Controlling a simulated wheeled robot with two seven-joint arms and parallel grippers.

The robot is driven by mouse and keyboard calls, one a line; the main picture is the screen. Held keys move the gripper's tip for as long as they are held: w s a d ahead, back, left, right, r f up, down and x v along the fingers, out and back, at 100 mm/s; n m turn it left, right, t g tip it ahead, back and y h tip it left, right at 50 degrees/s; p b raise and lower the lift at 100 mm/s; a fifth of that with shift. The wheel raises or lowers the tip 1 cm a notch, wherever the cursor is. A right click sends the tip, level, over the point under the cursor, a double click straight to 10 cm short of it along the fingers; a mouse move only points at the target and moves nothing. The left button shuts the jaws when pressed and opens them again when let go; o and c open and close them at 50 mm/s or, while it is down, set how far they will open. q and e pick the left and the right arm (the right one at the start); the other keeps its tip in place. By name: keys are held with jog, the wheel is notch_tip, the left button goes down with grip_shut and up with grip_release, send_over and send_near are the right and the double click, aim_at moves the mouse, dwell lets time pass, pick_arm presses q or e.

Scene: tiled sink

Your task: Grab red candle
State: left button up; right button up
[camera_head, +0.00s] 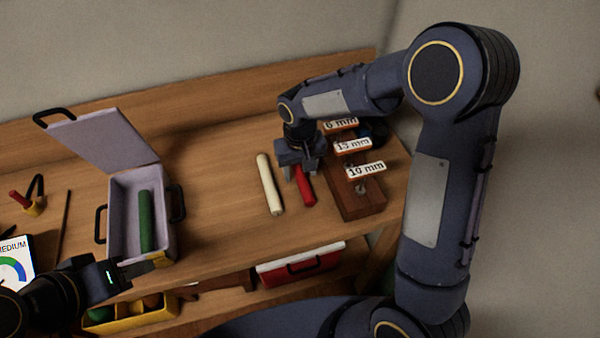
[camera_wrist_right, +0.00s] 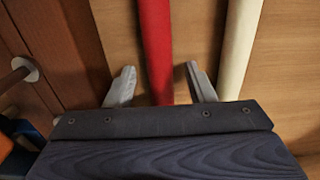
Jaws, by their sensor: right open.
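The red candle (camera_head: 305,188) lies on the wooden bench between a cream candle and a wooden block. My right gripper (camera_head: 299,172) is above its far end and hides that part. In the right wrist view the red candle (camera_wrist_right: 156,50) runs between the two open fingers (camera_wrist_right: 160,86), with a gap on each side. My left gripper (camera_head: 130,272) is at the lower left, near the front of an open box and far from the candle. Its fingers are small and dark there, so I cannot tell if they are apart.
The wooden block (camera_head: 362,204) with size labels stands close right. The open box (camera_head: 114,215) holds a green candle (camera_head: 146,222). Bare bench (camera_head: 215,200) lies between box and candles.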

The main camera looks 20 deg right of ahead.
jog(key=shift+f, duration=0.1)
grip_shut()
dwell(0.4)
